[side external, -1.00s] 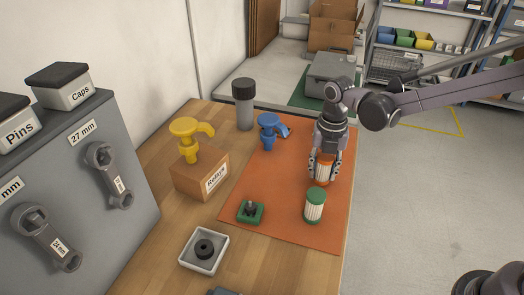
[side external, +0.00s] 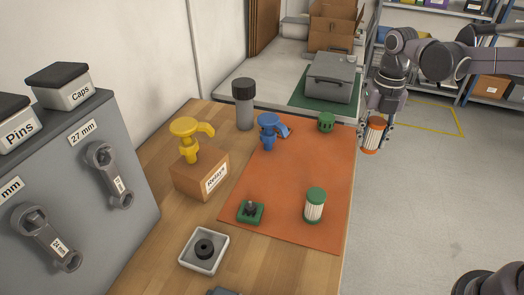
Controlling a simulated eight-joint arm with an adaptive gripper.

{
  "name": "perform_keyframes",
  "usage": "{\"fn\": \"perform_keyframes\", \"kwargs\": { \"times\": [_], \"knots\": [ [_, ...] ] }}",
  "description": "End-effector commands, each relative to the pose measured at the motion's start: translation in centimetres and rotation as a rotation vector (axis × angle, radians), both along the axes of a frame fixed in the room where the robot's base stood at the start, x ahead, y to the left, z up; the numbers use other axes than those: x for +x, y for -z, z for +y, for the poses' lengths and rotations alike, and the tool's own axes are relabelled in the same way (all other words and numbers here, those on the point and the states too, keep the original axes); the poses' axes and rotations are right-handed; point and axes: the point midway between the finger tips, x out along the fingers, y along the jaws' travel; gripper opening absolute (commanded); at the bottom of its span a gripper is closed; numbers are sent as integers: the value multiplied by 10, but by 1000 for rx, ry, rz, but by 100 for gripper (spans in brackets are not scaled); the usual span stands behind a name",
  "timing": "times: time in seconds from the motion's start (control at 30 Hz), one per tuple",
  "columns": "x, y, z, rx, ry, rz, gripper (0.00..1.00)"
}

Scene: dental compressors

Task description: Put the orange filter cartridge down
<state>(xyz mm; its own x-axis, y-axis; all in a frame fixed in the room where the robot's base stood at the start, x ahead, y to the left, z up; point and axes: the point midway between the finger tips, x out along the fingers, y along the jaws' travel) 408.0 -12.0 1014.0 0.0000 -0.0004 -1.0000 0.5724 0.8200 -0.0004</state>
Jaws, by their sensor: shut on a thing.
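The orange filter cartridge (side external: 373,134) has orange end caps and a pale pleated body. My gripper (side external: 376,122) is shut on it and holds it slightly tilted. In the picture the cartridge lies just past the right edge of the orange mat (side external: 285,205), in front of the grey floor. I cannot tell its exact height. A filter cartridge with green caps (side external: 314,205) stands upright on the mat near its right edge.
On the mat are a blue valve-like part (side external: 268,130), a small green part (side external: 326,122) and a green block with a dark knob (side external: 250,211). A dark-capped cylinder (side external: 243,105), Relays box (side external: 203,175) and white tray (side external: 204,250) stand beside it. The mat's middle is clear.

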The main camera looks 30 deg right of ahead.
Motion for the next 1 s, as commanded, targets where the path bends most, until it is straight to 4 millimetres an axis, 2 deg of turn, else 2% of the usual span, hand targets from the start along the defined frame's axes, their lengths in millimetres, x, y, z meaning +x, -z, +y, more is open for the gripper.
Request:
{"fn": "perform_keyframes", "kwargs": {
  "times": [0.17, 0.27, 0.4, 0.6, 0.7, 0.87, 1.0],
  "knots": [
    [-5, -1, 50, 0, -126, 0, 4],
    [-14, -1, 88, -1, -221, 1, 4],
    [-31, -1, 139, -2, -354, 1, 4],
    [-59, -1, 195, -3, -511, 1, 4],
    [-70, -1, 212, -3, -563, 1, 4],
    [-81, 0, 228, -4, -606, 2, 4],
    [-87, 9, 244, -3, -617, 1, 4]
  ]
}}
